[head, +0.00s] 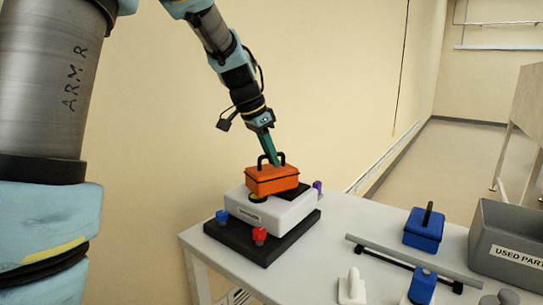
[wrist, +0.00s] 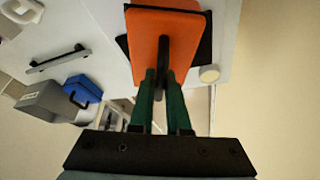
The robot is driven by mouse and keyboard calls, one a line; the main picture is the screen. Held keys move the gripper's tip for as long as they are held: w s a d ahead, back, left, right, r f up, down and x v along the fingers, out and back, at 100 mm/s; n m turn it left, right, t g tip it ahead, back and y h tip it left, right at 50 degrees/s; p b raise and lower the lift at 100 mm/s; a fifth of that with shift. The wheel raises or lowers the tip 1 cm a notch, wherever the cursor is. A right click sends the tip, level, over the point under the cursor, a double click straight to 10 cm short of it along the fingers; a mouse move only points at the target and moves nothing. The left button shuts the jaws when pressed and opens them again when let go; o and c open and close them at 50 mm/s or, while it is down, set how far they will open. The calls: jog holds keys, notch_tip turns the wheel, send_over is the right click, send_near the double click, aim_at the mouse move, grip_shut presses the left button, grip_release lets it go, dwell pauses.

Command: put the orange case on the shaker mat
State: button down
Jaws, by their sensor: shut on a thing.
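The orange case (head: 272,181) with a black handle is at the top of the white shaker (head: 268,213), over its dark mat (head: 293,192). Part of the mat shows beyond the case's right side. In the wrist view the case (wrist: 150,24) covers the middle of the dark mat (wrist: 206,45). I cannot tell whether the case touches the mat. My gripper (head: 272,160) is above the case, shut on its handle. The green fingers (wrist: 161,80) stand on both sides of the handle in the wrist view.
The shaker stands on a black base (head: 262,240) on a white table, with a blue knob (head: 222,216) and a red knob (head: 259,235). A blue case (head: 424,229), a grey bar (head: 412,259) and a grey used-parts bin (head: 510,245) are to the right. Wall behind.

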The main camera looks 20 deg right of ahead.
jog(key=c, duration=0.9)
grip_release()
jog(key=w+b+v, duration=0.1)
jog(key=b+v, duration=0.1)
jog(key=v, duration=1)
jog(key=s+a+f+n+t+y, duration=0.1)
jog(key=a+f+n+y, duration=0.2)
jog(key=a+f+n, duration=0.95)
jog(key=s+a+f+n, duration=0.1)
jog(key=s+a+f, duration=0.2)
jog(key=a+f, duration=0.1)
jog(key=s+a+f+n+y, duration=0.1)
jog(key=s+a+f, duration=0.2)
jog(key=a, duration=0.4)
jog(key=s+a+f+n, duration=0.1)
jog(key=s+a+f, duration=0.2)
jog(key=a+f, duration=0.2)
jog(key=shift+s+a+f, duration=0.2)
jog(key=shift+a+f, duration=0.15)
jog(key=shift+f, duration=0.1)
